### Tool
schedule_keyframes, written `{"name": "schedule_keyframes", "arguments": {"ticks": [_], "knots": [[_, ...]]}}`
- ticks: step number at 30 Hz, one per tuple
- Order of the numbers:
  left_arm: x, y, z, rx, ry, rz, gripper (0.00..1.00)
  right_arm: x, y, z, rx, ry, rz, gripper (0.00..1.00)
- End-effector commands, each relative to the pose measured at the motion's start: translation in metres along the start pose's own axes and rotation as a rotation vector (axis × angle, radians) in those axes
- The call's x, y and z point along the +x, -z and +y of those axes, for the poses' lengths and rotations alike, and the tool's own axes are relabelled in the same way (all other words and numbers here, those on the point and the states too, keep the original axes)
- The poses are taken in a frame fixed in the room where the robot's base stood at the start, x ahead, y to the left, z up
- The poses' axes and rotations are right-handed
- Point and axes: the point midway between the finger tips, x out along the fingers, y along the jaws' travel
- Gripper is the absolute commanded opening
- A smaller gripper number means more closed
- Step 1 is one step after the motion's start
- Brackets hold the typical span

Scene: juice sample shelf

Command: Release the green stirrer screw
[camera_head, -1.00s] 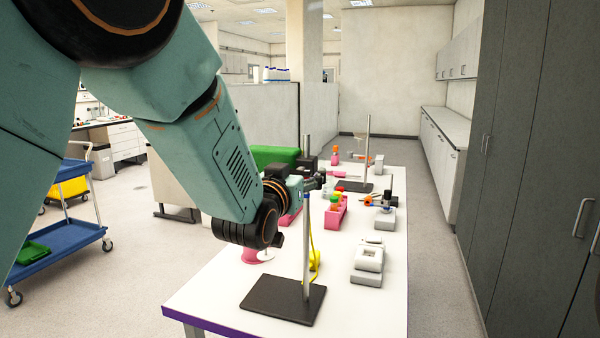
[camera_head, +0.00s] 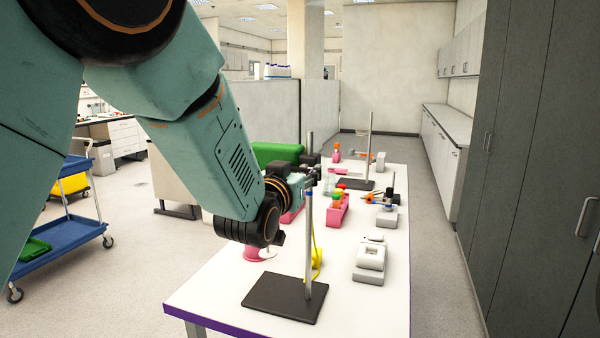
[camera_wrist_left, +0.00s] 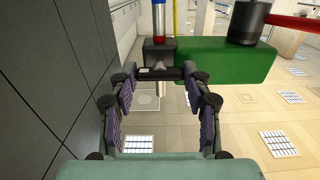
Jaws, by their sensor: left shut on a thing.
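The green stirrer (camera_head: 277,153) is a green box on the far side of my left gripper, held at a metal pole (camera_head: 309,143) by a dark clamp block (camera_head: 312,159). In the wrist view, the green box (camera_wrist_left: 225,60) lies right of the dark block (camera_wrist_left: 159,52). The stirrer screw (camera_wrist_left: 160,74) shows as a dark bar under that block. My left gripper (camera_wrist_left: 162,78) is shut on it, its fingers on either side. In the head view my left gripper (camera_head: 314,174) is small, and its fingertips are hard to make out. My right gripper is not in view.
A stand with a dark base (camera_head: 286,298) and upright pole rises close in front of my left gripper. A pink rack (camera_head: 338,212) and a white device (camera_head: 370,258) stand on the table to the right. The white table's front right corner is clear.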

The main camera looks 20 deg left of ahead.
Motion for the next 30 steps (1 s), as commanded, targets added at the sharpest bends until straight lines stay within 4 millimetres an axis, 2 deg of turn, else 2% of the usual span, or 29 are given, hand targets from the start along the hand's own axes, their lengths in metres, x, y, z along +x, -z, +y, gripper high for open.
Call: {"name": "schedule_keyframes", "arguments": {"ticks": [11, 30], "knots": [[0.0003, 0.0004, 0.0006, -0.084, -0.002, 0.001, 0.17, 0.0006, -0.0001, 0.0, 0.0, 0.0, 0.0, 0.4], [0.0003, 0.0006, 0.0008, -0.649, -0.003, 0.001, 0.17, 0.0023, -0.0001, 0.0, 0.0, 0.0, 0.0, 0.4]]}}
